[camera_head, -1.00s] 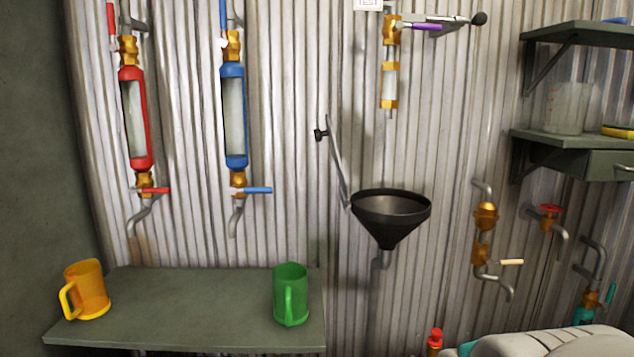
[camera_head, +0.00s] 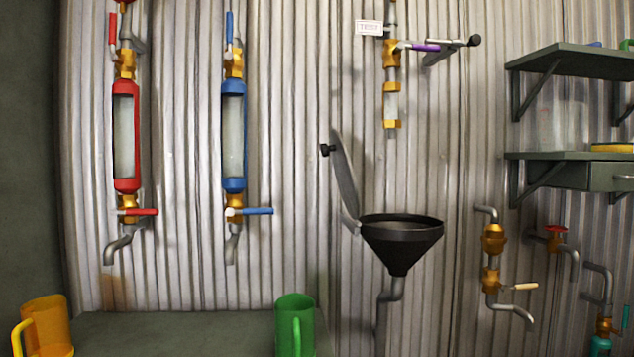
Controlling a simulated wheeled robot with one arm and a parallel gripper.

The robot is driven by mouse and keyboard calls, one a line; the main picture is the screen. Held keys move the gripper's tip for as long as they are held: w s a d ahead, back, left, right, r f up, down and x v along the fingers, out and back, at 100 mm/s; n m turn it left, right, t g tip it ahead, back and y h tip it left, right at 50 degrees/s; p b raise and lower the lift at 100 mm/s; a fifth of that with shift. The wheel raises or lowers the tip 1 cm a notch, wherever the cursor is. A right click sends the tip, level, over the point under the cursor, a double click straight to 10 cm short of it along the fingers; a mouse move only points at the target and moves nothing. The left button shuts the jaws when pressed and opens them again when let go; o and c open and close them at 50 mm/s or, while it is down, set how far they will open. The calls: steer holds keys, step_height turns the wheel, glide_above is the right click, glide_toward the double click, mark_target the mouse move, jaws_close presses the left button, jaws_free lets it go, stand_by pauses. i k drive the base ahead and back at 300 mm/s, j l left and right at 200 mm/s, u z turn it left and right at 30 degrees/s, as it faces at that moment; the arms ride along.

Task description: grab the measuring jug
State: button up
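A clear, see-through measuring jug (camera_head: 562,125) stands upright on the lower wall shelf (camera_head: 530,155) at the right of the head view. Faint reddish marks show on its left side, and its outline is hard to make out against the wall. My gripper is not in view, so I cannot see where it is relative to the jug.
An upper shelf (camera_head: 570,60) is above the jug, and a yellow object (camera_head: 612,147) lies to its right. A drawer (camera_head: 612,177) hangs below. A black funnel (camera_head: 400,240), pipes and valves stick out from the corrugated wall. Orange (camera_head: 48,325) and green (camera_head: 294,325) mugs stand on a bench.

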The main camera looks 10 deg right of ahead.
mark_target(557, 121)
steer(key=z, duration=1.3)
